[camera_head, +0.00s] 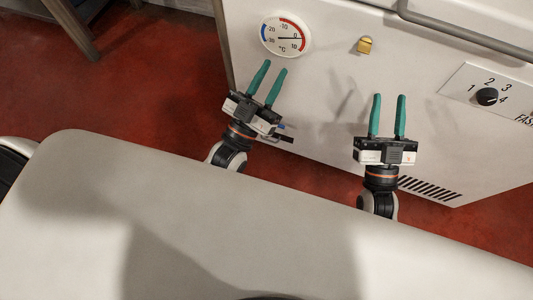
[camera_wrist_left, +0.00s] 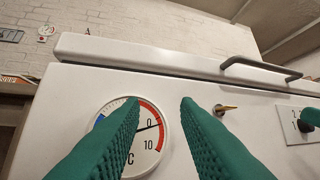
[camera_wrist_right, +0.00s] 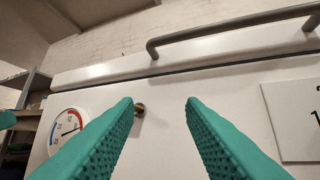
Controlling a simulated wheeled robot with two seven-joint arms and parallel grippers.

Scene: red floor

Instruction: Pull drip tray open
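No drip tray can be made out in any view. A white chest freezer (camera_head: 325,75) stands in front of me, its lid closed. My left gripper (camera_head: 273,68) is open and empty, its green fingers below the round thermometer dial (camera_head: 285,37). The dial also shows between and behind the fingers in the left wrist view (camera_wrist_left: 147,140). My right gripper (camera_head: 388,97) is open and empty in front of the freezer's front, below a small brass lock (camera_head: 365,45). Neither gripper appears to touch anything.
A grey lid handle (camera_head: 465,38) runs along the freezer's top. A control knob (camera_head: 487,97) with numbers sits at the right, and a black vent grille (camera_head: 428,188) is low on the front. Red floor (camera_head: 150,80) is clear at left; a table leg (camera_head: 72,28) stands beyond.

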